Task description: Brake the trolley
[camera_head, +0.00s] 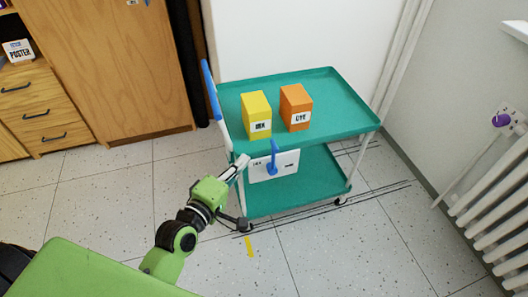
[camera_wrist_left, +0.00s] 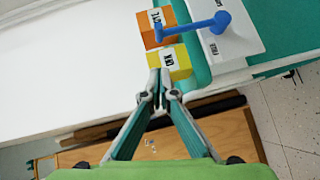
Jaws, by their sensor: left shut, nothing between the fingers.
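The trolley (camera_head: 350,117) is teal with two shelves, and it stands on small wheels against the white wall. A white plate (camera_head: 290,158) with small labels is on its near side. A blue lever (camera_head: 274,157) on the plate stands roughly upright in the head view. The lever (camera_wrist_left: 190,28) and plate (camera_wrist_left: 245,32) also show in the left wrist view. My left gripper (camera_head: 244,160) is shut and empty, just left of the plate and apart from the lever. Its fingertips (camera_wrist_left: 160,76) meet below the lever in the wrist view. My right gripper is not in view.
A yellow box (camera_head: 257,112) and an orange box (camera_head: 296,106) stand on the top shelf. The trolley's blue handle (camera_head: 210,90) is at its left end. Wooden cabinets (camera_head: 110,60) are at left, a radiator (camera_head: 500,215) at right. Floor in front is mostly clear, with a yellow mark (camera_head: 249,246).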

